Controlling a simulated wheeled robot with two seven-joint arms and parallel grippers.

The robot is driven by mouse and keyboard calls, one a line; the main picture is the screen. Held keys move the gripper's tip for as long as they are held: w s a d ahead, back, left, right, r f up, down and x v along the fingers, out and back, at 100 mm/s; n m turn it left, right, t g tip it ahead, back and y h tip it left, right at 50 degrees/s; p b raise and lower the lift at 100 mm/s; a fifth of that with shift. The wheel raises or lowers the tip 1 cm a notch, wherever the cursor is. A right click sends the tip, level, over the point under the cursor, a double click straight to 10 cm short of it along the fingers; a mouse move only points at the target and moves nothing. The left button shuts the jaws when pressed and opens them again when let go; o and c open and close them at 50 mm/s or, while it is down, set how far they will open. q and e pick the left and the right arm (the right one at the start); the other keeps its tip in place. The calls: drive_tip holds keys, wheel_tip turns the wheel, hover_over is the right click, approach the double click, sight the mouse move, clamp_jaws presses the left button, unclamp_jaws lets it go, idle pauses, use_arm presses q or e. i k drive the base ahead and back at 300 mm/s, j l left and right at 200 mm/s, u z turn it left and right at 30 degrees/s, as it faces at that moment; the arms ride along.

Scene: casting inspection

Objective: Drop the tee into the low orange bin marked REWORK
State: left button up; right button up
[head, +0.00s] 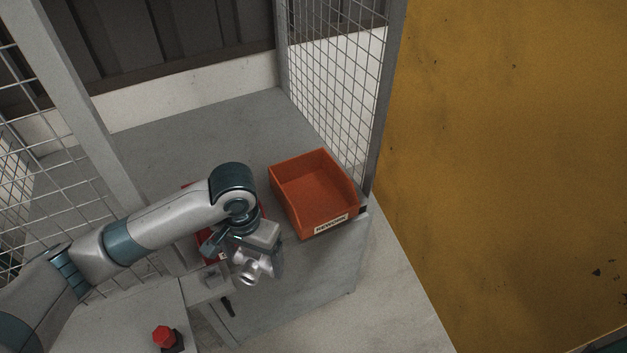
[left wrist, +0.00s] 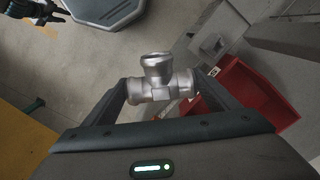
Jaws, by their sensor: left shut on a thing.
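The tee (head: 252,268) is a silvery metal pipe fitting. My left gripper (head: 258,258) is shut on it and holds it in the air in front of the grey bench, to the left of and nearer than the orange bin. In the left wrist view the tee (left wrist: 158,80) sits between the two fingers, its branch pointing up in the picture. The low orange bin (head: 305,180) labelled REWORK stands on the bench at the right and looks empty. My right gripper is not clearly seen in the head view.
A red bin (left wrist: 255,92), mostly behind my left arm in the head view, is beside the gripper. Wire mesh (head: 335,75) with a post stands right behind the orange bin. A red knob (head: 163,336) is at the lower left. The bench's back (head: 190,135) is clear.

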sight(307, 201)
drive_tip(key=l+z, duration=0.1)
drive_tip(key=l, duration=0.75)
drive_tip(key=i+l, duration=0.15)
drive_tip(key=l, duration=0.7)
drive_tip(key=z, duration=0.05)
